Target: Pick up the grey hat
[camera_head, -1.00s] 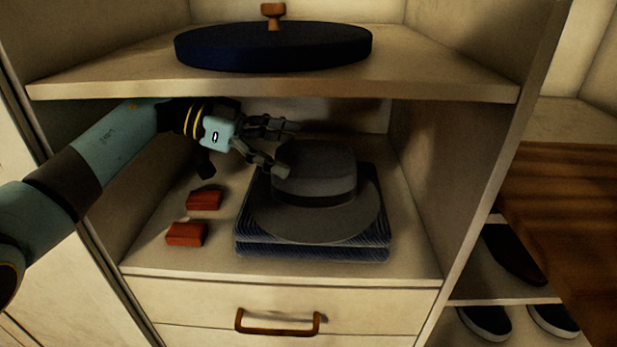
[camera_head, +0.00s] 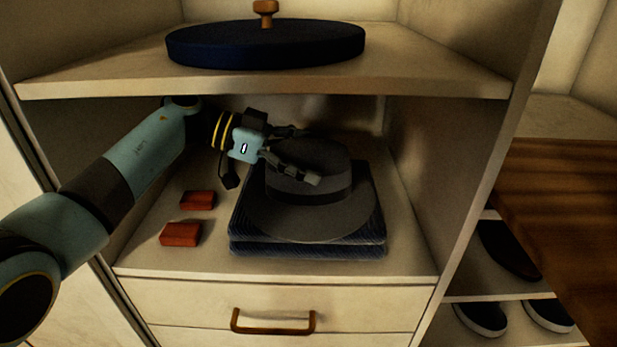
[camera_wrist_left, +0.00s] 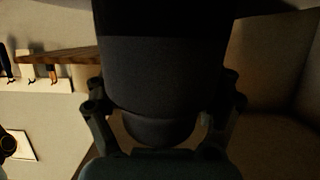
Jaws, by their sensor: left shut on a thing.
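The grey hat (camera_head: 310,205) has a wide brim and a darker band. It rests on a folded dark blue striped cloth (camera_head: 300,248) inside the cabinet compartment. My left gripper (camera_head: 312,158) comes in from the left, with its fingers on either side of the hat's crown, shut on it. In the left wrist view the hat's dark crown (camera_wrist_left: 165,75) fills the middle, with a finger at each side. The hat's brim appears to lie on the cloth; I cannot tell whether it is lifted at all. My right gripper is not in view.
Two red blocks (camera_head: 180,234) lie left of the cloth. The shelf above holds a round dark blue object (camera_head: 265,45) with a wooden knob. The right compartment wall (camera_head: 440,170) stands clear of the hat. A drawer (camera_head: 275,300) is below.

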